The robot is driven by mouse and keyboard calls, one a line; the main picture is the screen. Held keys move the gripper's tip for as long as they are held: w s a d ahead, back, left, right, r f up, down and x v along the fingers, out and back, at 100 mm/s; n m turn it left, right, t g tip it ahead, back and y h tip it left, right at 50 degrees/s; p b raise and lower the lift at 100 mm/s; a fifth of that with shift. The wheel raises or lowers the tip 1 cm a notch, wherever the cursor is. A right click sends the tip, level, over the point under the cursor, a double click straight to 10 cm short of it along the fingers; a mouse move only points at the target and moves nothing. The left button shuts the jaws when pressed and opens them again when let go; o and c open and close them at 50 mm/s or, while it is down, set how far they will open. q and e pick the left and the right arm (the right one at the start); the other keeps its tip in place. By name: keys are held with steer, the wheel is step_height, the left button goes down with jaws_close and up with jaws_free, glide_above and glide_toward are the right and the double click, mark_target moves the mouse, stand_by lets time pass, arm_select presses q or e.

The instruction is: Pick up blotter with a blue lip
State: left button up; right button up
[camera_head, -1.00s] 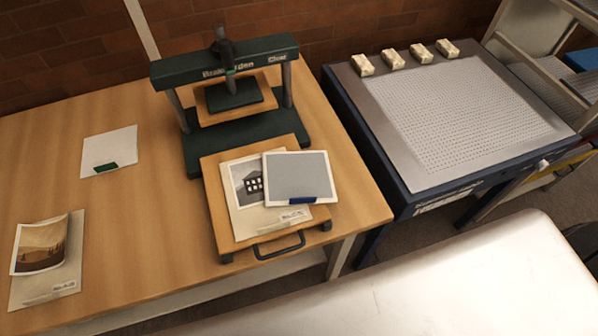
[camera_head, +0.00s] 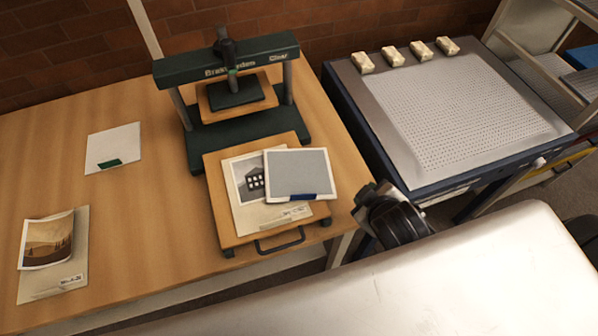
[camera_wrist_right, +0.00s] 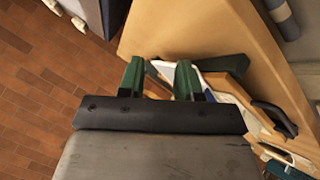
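The blotter with a blue lip (camera_head: 298,170) is a grey sheet with a pale border. My right gripper (camera_head: 366,199) is just right of the board, apart from the blotter in the head view. In the right wrist view its two green fingers (camera_wrist_right: 158,78) are spread, with no object clearly held between them. Another blotter, with a green lip (camera_head: 113,147), lies at the left of the table. My left gripper is not in view.
The dark green press (camera_head: 230,68) stands behind the wooden board (camera_head: 228,237), which has a black front handle. A landscape photo (camera_head: 47,240) on a cream folder lies at left. A perforated table (camera_head: 460,115) with several cream blocks stands at right.

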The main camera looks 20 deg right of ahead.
steer(key=w+a+r+n+t+y, duration=0.2)
steer(key=w+r+n+t+y, duration=0.65)
steer(key=n, duration=1.05)
steer(key=n+g+y, duration=0.7)
steer(key=n+g, duration=0.8)
steer(key=n, duration=1.1)
glide_toward(304, 194)
steer(key=p+x, duration=0.2)
steer(key=x, duration=0.1)
steer(key=shift+w+a+f+h, duration=0.1)
steer(key=shift+a+h, duration=0.1)
steer(key=shift+h, duration=0.05)
steer(key=shift+a, duration=0.35)
steer(key=p+x, duration=0.2)
steer(key=x, duration=0.1)
steer(key=shift+a, duration=0.35)
steer(key=shift+w+a+f+p, duration=0.1)
steer(key=shift+a+f+p, duration=0.2)
steer(key=shift+a, duration=0.1)
steer(key=shift+d, duration=0.1)
